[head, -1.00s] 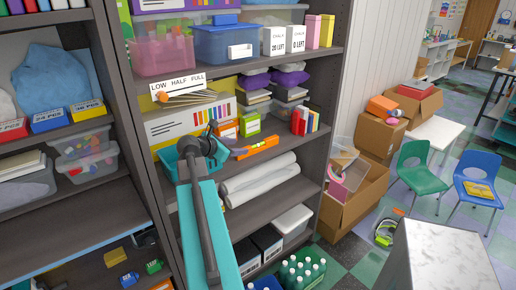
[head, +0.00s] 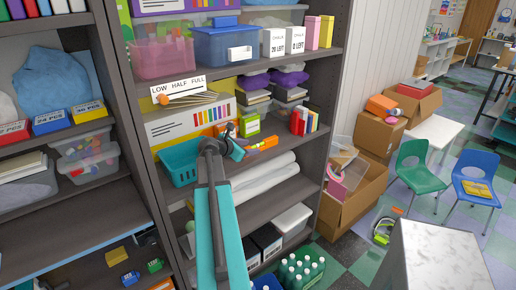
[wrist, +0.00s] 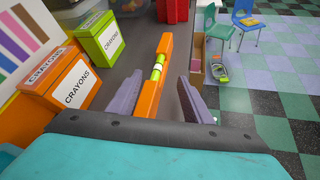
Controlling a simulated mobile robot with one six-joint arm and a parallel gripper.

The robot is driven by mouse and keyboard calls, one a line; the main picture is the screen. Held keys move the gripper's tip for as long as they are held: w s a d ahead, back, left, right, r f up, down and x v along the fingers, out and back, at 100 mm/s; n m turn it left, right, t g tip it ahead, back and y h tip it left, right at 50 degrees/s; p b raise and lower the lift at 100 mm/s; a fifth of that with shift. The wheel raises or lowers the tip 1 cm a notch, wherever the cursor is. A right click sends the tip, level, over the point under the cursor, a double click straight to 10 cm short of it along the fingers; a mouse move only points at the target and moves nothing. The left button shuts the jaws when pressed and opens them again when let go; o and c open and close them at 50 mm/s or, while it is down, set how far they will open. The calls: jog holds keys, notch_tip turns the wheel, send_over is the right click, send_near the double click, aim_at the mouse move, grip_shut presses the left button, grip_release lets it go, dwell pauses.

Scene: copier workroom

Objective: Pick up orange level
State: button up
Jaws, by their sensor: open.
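The orange level (head: 266,144) lies on the middle shelf, in front of the crayon boxes. Its green vial and white part show in the wrist view, where the level (wrist: 152,97) runs away from me between the two fingers. My gripper (head: 238,146) is at the level's left part in the head view and hides some of it. In the wrist view my gripper (wrist: 163,88) is open. The left finger is right beside the level, and the right finger stands apart from it with a gap. I cannot tell whether the left finger touches it.
Crayon boxes, one orange (wrist: 68,80) and one green (wrist: 103,42), stand left of the level. A teal basket (head: 181,163) is left of my gripper. White rolls (head: 262,178) lie on the shelf below. Red books (head: 299,122) stand further right.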

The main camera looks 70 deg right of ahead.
aim_at(255, 146)
jog(key=shift+d+p, duration=0.3)
jog(key=shift+d, duration=0.15)
jog(key=p+x, duration=0.1)
jog(key=x, duration=0.2)
jog(key=shift+d, duration=0.3)
jog(key=shift+s+d+f+p, duration=0.2)
jog(key=shift+d+f+p, duration=0.1)
jog(key=shift+f, duration=0.05)
grip_shut()
